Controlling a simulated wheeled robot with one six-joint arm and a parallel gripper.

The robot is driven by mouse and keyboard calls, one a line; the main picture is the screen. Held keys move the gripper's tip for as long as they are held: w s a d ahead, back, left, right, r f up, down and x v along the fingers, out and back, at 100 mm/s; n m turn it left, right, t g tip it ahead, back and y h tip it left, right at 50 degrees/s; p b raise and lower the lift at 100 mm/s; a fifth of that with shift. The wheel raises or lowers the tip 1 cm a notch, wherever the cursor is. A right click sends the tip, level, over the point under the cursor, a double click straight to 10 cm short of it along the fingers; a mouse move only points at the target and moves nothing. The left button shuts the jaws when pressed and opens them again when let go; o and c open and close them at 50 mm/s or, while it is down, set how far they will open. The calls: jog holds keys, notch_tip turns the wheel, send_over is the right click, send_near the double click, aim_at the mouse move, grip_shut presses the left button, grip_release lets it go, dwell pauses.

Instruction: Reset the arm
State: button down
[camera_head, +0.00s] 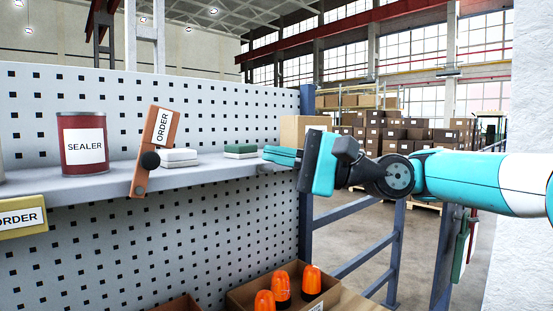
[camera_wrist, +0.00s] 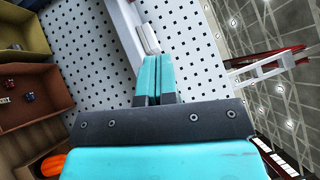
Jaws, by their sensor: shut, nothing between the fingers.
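My arm reaches in from the right in the head camera view. My gripper (camera_head: 272,155) points left at shelf height, near the right end of the grey shelf (camera_head: 215,168). Its turquoise fingers are together with nothing between them. In the wrist view the fingers of my gripper (camera_wrist: 157,75) also lie side by side, pointing toward the perforated panel (camera_wrist: 95,55). From these frames I cannot tell whether the fingertips touch the shelf.
Below, a carton (camera_head: 240,297) holds orange beacons (camera_head: 311,281). Blue posts (camera_head: 306,200) stand behind my gripper.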

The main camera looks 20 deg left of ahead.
jog(key=s+d+f+n+t+h, duration=0.2)
jog(key=s+d+f+h, duration=0.3)
jog(key=d, duration=0.5)
jog(key=s+d+f+n+t+h, duration=0.1)
jog(key=s+d+f+n+h, duration=0.1)
jog(key=s+d+f+h, duration=0.3)
jog(key=s+d+f+n+t+h, duration=0.2)
jog(key=s+d+f+h, duration=0.3)
jog(key=s+d+f, duration=0.6)
jog(key=d, duration=0.5)
jog(key=shift+f+t, duration=0.3)
jog(key=shift+f, duration=0.1)
jog(key=shift+s+d, duration=0.1)
jog(key=shift+d, duration=0.05)
